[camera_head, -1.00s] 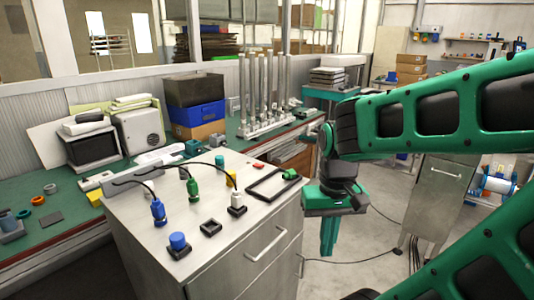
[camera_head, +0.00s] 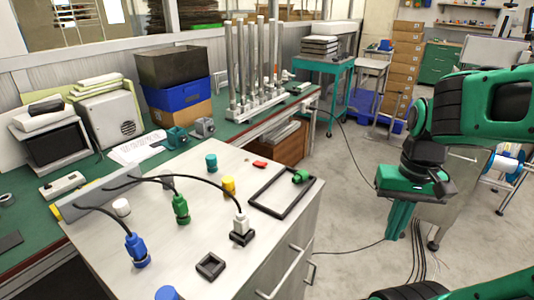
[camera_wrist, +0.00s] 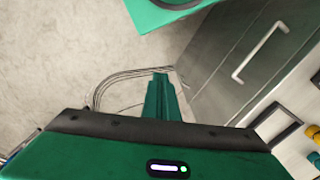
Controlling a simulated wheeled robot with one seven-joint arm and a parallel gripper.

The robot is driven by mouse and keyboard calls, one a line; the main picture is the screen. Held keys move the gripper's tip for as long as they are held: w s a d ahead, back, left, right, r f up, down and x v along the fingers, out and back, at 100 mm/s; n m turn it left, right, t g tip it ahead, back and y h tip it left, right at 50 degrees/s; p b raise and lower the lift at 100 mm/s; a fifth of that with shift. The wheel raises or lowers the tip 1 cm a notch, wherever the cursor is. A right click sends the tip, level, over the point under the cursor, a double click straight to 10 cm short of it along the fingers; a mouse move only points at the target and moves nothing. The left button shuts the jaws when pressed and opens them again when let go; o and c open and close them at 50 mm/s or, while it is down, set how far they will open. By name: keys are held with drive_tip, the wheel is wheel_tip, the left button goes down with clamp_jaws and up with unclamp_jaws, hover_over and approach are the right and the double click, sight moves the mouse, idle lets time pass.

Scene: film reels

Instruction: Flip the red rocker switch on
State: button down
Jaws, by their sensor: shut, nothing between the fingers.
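A small red piece (camera_head: 260,164) lies on the pale cabinet top (camera_head: 195,240), near its far edge; it may be the red rocker switch, but it is too small to tell its position. My gripper (camera_head: 394,236) hangs pointing down over the open floor, right of the cabinet and well apart from the red piece. Its green fingers are shut together and empty. They also show in the wrist view (camera_wrist: 160,80), above the floor. The red piece cannot be made out in the wrist view.
Blue (camera_head: 137,250), green (camera_head: 181,208) and white (camera_head: 240,226) plugs with black cables stand on the cabinet top, beside a black frame (camera_head: 262,206) and a small black square (camera_head: 210,266). Tall metal posts (camera_head: 260,60) stand on the green bench behind. Cables cross the floor.

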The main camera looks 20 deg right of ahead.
drive_tip(key=w+a+r+n+t, duration=0.1)
drive_tip(key=w+a+r+n, duration=0.3)
drive_tip(key=w, duration=0.6)
drive_tip(key=w+d+r+n+t, duration=0.1)
drive_tip(key=w+r+n, duration=0.3)
drive_tip(key=w, duration=0.6)
drive_tip(key=w+a+r+n, duration=0.2)
drive_tip(key=w+a+r, duration=0.1)
drive_tip(key=w+a, duration=0.3)
drive_tip(key=w+a+r+n+y, duration=0.1)
drive_tip(key=w+a+r+n, duration=0.2)
drive_tip(key=w+a, duration=0.3)
drive_tip(key=w, duration=0.4)
drive_tip(key=shift+w+a+n, duration=0.15)
drive_tip(key=shift+a+n, duration=0.15)
drive_tip(key=shift+a, duration=0.05)
drive_tip(key=shift+f, duration=0.1)
